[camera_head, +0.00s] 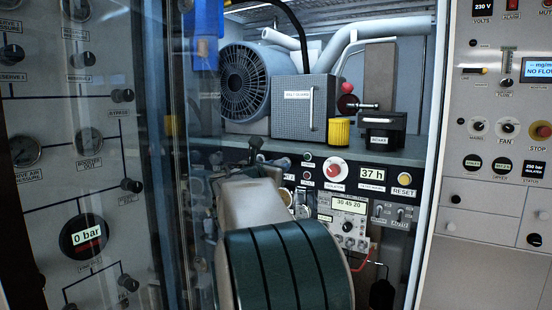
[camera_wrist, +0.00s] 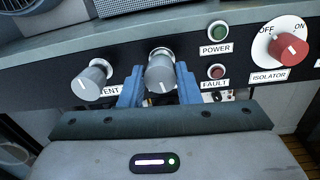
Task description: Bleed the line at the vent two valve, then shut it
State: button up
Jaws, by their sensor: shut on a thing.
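In the wrist view, two grey valve knobs stand side by side on the dark panel strip. My gripper (camera_wrist: 160,80) has its blue fingers on either side of the right grey knob (camera_wrist: 159,68) and is shut on it. That knob's white mark points roughly down; its label is hidden behind my gripper. In the head view, my arm hides the gripped knob and fingertips.
The red isolator knob (camera_wrist: 288,49), green power lamp (camera_wrist: 218,30) and red fault lamp (camera_wrist: 216,72) lie to the right of my gripper. In the head view, a glass door (camera_head: 168,150) stands close on the left, and a round gauge (camera_head: 84,237) reads 0 bar.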

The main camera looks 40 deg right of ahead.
jog(key=shift+n+g+p, duration=0.4)
jog(key=shift+n+p, duration=4.6)
jog(key=shift+p, duration=0.35)
jog(key=o, duration=1)
jog(key=shift+c, duration=0.2)
jog(key=shift+a, duration=0.1)
jog(key=b+v, duration=0.2)
jog(key=v, duration=1.1)
jog(key=shift+s+a+b, duration=0.15)
jog(key=shift+a+b, duration=0.15)
